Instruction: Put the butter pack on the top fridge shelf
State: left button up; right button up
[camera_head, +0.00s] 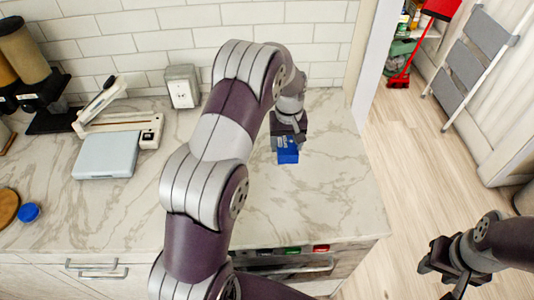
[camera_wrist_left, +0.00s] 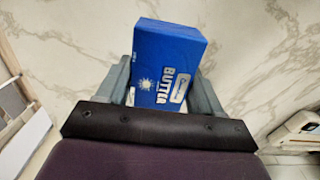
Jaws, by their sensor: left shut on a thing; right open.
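The butter pack is a blue box (camera_head: 288,150) at the far part of the marble counter in the head view. It fills the middle of the left wrist view (camera_wrist_left: 167,60), with "BUTTER" lettering on its side. My left gripper (camera_head: 288,140) is shut on it, with a grey finger on each side of the pack. Whether the pack touches the counter I cannot tell. My right gripper (camera_head: 440,272) is at the lower right of the head view, over the floor, open and empty. No fridge shelf shows in either view.
A folding step stool (camera_head: 470,65) and red dustpan (camera_head: 440,8) are at the upper right. Floor between is clear.

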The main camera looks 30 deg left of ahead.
pick_arm(q)
jog(key=p, duration=0.1)
send_over(265, 166)
notch_tip(265, 166, down, 3)
jog(key=shift+a+r, duration=0.1)
jog(key=shift+a, duration=0.05)
jog(key=f, duration=0.2)
jog(key=f+p, duration=0.1)
jog(key=shift+w+d+f+p, duration=0.1)
jog(key=shift+d+f+p, duration=0.1)
jog(key=shift+f+p, duration=0.15)
jog(key=shift+f, duration=0.35)
jog(key=shift+a, duration=0.2)
pick_arm(e)
jog(key=r, duration=0.3)
jog(key=shift+s+a+r, duration=0.2)
jog(key=shift+a+r, duration=0.05)
jog(key=shift+a, duration=0.05)
pick_arm(q)
jog(key=shift+f, duration=0.1)
jog(key=o, duration=0.8)
jog(key=shift+d+f+b, duration=0.1)
jog(key=shift+b, duration=0.2)
jog(key=o, duration=0.4)
pick_arm(e)
jog(key=shift+d+f, duration=0.1)
